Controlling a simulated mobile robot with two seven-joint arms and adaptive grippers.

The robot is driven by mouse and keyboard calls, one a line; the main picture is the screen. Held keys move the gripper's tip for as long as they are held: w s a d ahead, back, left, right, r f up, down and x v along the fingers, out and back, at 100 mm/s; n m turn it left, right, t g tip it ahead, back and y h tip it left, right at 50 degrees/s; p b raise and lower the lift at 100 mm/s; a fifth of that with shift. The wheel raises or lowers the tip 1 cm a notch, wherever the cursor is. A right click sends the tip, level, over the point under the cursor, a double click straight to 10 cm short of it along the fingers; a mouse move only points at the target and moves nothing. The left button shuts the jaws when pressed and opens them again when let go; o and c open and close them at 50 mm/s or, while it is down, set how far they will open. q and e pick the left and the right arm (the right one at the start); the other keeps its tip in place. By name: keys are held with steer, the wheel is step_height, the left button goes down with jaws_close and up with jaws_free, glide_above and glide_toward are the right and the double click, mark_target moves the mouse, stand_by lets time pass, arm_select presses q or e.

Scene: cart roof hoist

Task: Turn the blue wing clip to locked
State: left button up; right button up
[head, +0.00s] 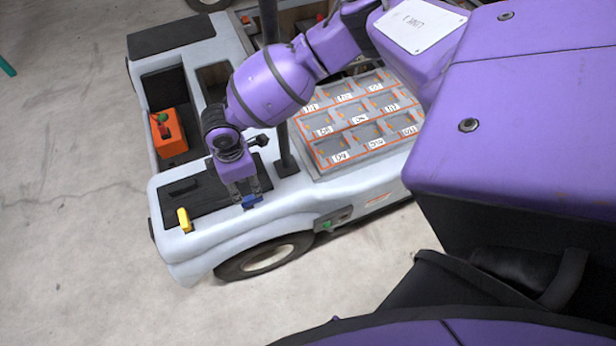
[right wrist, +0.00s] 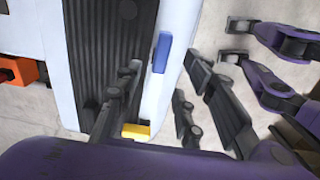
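The blue wing clip (head: 250,201) sits on the white edge of the cart (head: 285,205), above the front wheel. In the right wrist view the blue wing clip (right wrist: 162,52) is a narrow bar lying along the white edge beside the dark ribbed panel. My right gripper (head: 244,190) points down at the clip. Its fingers (right wrist: 160,92) are spread apart in the right wrist view, with the clip showing beyond the gap. I see no contact with the clip, but its exact distance is unclear.
A yellow clip (head: 184,220) stands at the cart's near corner. An orange box (head: 169,134) sits in a recess behind. A dark post (head: 284,160) rises close to my right gripper. A compartment tray (head: 350,120) lies right of it.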

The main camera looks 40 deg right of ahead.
mark_target(249, 198)
steer(key=f, duration=0.6)
steer(key=shift+s+f+b, duration=0.2)
steer(key=shift+f+b, duration=0.1)
steer(key=shift+f, duration=0.1)
steer(key=shift+w+r, duration=0.1)
jaws_close()
